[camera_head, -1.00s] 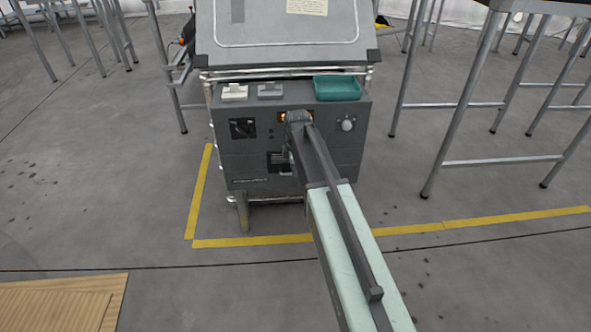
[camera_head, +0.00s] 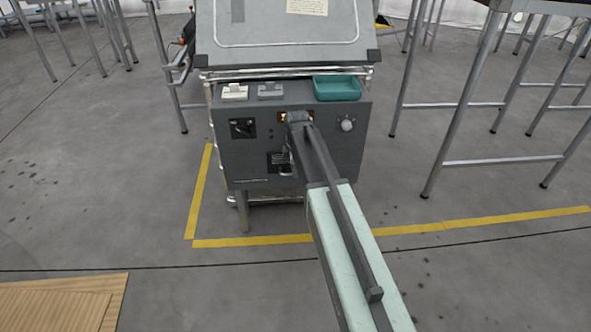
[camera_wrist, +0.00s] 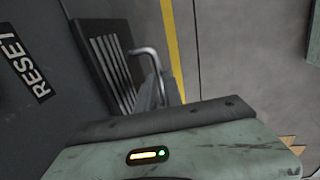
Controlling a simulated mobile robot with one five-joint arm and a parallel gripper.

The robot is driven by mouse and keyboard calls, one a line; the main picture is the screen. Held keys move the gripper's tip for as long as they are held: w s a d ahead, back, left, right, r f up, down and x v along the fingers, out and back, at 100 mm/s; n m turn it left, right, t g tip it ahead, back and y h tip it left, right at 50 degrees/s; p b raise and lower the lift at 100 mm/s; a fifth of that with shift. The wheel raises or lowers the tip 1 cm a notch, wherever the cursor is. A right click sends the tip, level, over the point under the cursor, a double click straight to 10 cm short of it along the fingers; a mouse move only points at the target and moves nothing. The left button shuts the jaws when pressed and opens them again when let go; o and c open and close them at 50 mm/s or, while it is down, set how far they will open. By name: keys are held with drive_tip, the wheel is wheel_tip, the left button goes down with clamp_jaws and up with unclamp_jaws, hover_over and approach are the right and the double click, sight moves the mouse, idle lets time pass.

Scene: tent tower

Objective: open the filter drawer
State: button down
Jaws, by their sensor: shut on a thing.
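The filter drawer appears as a dark slatted front (camera_wrist: 112,70) in the wrist view, standing out from the grey panel. It shows small in the head view (camera_head: 278,160), partly hidden by my arm. Its metal bar handle (camera_wrist: 146,56) is bent and sits on the drawer's right side in the wrist view. My gripper (camera_head: 287,156) is at the handle, low on the machine's front, and is shut on it. The fingertips are mostly hidden behind my wrist.
The grey machine (camera_head: 235,155) has a round knob (camera_head: 347,125) and a dark switch (camera_head: 242,128) on its face. A teal tray (camera_head: 337,89) sits on its top ledge. Metal table legs (camera_head: 480,100) stand to the right. Yellow tape (camera_head: 250,241) marks the clear floor.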

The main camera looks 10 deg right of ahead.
drive_tip(key=s+a, duration=0.2)
drive_tip(key=s, duration=1.1)
drive_tip(key=shift+s, duration=0.4)
drive_tip(key=shift+a, duration=0.1)
drive_tip(key=c, duration=1.5)
unclamp_jaws()
drive_tip(key=shift+r, duration=0.1)
wheel_tip(320, 180, up, 8)
drive_tip(key=s+p, duration=0.1)
drive_tip(key=p, duration=0.6)
drive_tip(key=shift+s+f+p, duration=0.2)
drive_tip(key=shift+f+p, duration=0.05)
drive_tip(key=shift+p, duration=0.1)
